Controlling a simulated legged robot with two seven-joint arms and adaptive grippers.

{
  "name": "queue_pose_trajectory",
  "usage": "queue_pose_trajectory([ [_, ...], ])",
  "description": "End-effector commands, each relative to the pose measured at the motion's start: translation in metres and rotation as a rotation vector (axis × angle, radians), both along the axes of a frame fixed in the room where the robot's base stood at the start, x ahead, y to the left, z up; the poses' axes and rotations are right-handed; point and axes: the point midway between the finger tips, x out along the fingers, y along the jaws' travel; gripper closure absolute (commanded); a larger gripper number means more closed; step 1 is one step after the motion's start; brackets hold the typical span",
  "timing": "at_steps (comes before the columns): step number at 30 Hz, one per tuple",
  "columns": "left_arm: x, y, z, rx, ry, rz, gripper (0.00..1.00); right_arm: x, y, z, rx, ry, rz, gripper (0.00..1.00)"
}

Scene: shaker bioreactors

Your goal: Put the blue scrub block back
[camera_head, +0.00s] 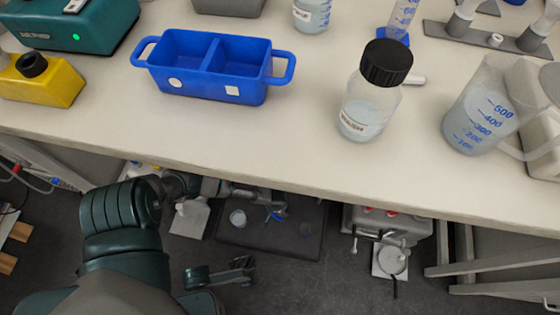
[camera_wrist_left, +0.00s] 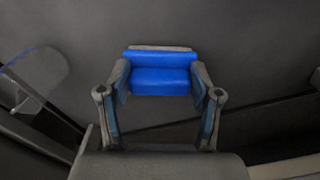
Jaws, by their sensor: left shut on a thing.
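The blue scrub block (camera_wrist_left: 160,82) sits between the two fingertips of my left gripper (camera_wrist_left: 160,88) in the left wrist view. The gripper is shut on it, and a grey strip shows along its far edge. In the head view my left arm reaches in from the left and runs below the front edge of the table. The hand end is small there, and I cannot make out the block clearly. A blue two-compartment caddy (camera_head: 190,88) stands on the table at the upper left. It has a white round mark and a white square mark on its front. My right gripper is not identifiable.
On the table (camera_head: 260,150) stand a yellow container (camera_head: 45,85), a black-capped bottle (camera_head: 370,110) and a measuring beaker (camera_head: 480,115). A teal device (camera_head: 75,25) is behind the yellow container. The table between caddy and bottle is clear. A dark mat (camera_head: 270,240) lies below.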

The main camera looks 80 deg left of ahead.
Motion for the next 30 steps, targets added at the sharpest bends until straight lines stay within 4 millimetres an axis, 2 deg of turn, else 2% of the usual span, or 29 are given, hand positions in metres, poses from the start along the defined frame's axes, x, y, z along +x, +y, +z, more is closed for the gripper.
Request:
queue_pose_trajectory([
  [4,0.001,0.000,-0.001,-0.001,-0.001,0.001,0.69,0.000,0.000,0.000,0.000,0.000,0.001,0.60],
  [5,0.001,0.000,-0.001,0.000,-0.001,0.001,0.31,0.002,0.000,-0.001,0.001,0.001,0.001,0.60],
  [7,0.001,0.000,-0.001,0.000,-0.001,0.000,0.14,0.004,0.000,-0.002,0.000,0.004,0.001,0.60],
  [8,0.001,0.000,-0.001,0.000,-0.001,0.000,0.11,0.004,0.000,-0.002,0.000,0.004,0.001,0.60],
  [17,0.001,0.000,0.000,0.001,-0.001,0.000,0.11,0.004,0.000,-0.001,0.000,0.003,0.001,0.60],
  [20,0.002,0.000,0.006,0.001,-0.004,0.000,0.11,0.002,0.000,0.006,0.002,-0.008,0.001,0.60],
  [23,0.006,0.001,0.021,0.001,-0.011,0.001,0.11,-0.002,-0.002,0.003,0.000,0.030,-0.001,0.60],
  [30,0.011,0.007,0.070,0.002,-0.019,-0.002,0.11,-0.017,-0.009,0.004,0.005,0.127,-0.003,0.60],
])
